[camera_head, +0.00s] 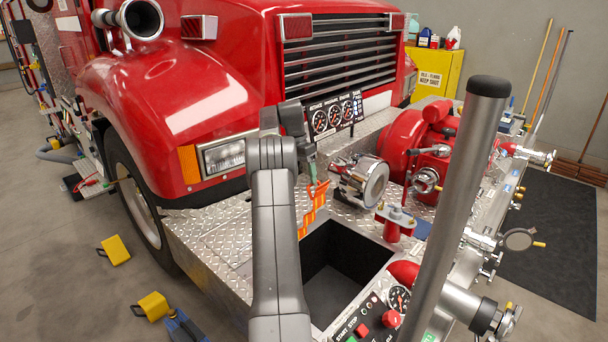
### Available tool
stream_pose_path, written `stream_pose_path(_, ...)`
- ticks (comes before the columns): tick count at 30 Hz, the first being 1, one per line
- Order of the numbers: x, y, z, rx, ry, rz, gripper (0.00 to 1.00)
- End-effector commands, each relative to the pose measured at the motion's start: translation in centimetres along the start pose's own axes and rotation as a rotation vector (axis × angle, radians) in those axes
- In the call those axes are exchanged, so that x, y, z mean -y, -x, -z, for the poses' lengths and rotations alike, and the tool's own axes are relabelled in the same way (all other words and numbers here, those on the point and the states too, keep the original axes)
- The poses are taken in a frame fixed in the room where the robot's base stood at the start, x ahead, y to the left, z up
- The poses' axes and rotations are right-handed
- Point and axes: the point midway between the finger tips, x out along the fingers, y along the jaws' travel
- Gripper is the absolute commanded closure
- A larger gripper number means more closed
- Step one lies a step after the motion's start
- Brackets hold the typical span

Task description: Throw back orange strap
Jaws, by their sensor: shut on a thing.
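The orange strap (313,207), with yellow markings, shows just right of my grey arm, above the diamond-plate bumper deck and beside the open dark compartment (345,262). Its lower left part is hidden behind my arm. My gripper (314,178) is at the upper end of the strap, its greenish fingers pointing down and shut on it. The fingertips are small in the view, and the exact grip is hard to see.
A chrome hose fitting (362,182) sits just right of my gripper, with the red pump (425,150) beyond it. A gauge panel (335,116) stands behind. A control panel (375,318) lies in front of the compartment. A thick grey post (460,200) rises at right.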

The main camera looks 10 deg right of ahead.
Motion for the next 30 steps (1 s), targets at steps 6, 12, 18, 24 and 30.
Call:
stream_pose_path(6,0.4,1.8,-0.6,0.013,0.008,0.004,0.68)
stream_pose_path(12,-0.3,5.6,-0.5,0.001,0.002,0.006,0.68)
stream_pose_path(18,-0.7,7.3,-0.4,-0.004,0.000,0.007,0.68)
stream_pose_path(24,-0.8,7.7,-0.4,-0.004,-0.001,0.007,0.68)
stream_pose_path(30,-0.9,7.7,-0.3,-0.005,-0.002,0.008,0.82)
